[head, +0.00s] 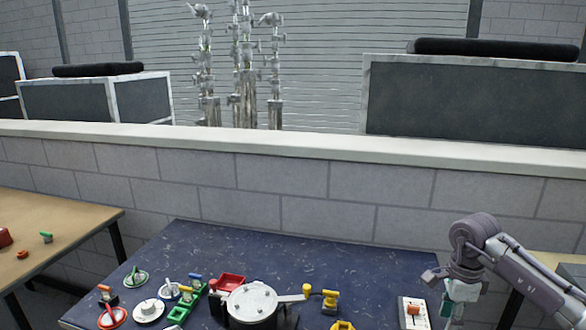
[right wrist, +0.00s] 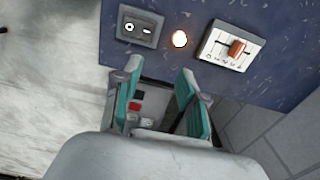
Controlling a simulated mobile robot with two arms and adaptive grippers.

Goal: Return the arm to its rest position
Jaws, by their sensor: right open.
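My right arm comes in from the right in the head view. Its gripper (head: 453,305) points down over the right end of the dark blue table (head: 330,255), beside a white box with an orange knob (head: 413,311). In the right wrist view my right gripper (right wrist: 158,78) is open, its two teal fingers apart with nothing held between them. The white box (right wrist: 231,46) shows ahead of the fingers there. My left gripper is not in view.
Left and centre of the table hold small coloured parts on round dishes, green trays (head: 188,303), a red bin (head: 231,282) and a round white-topped device (head: 252,301). The right wrist view shows a grey box (right wrist: 140,25) and a lit lamp (right wrist: 180,39). A block wall (head: 280,185) stands behind.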

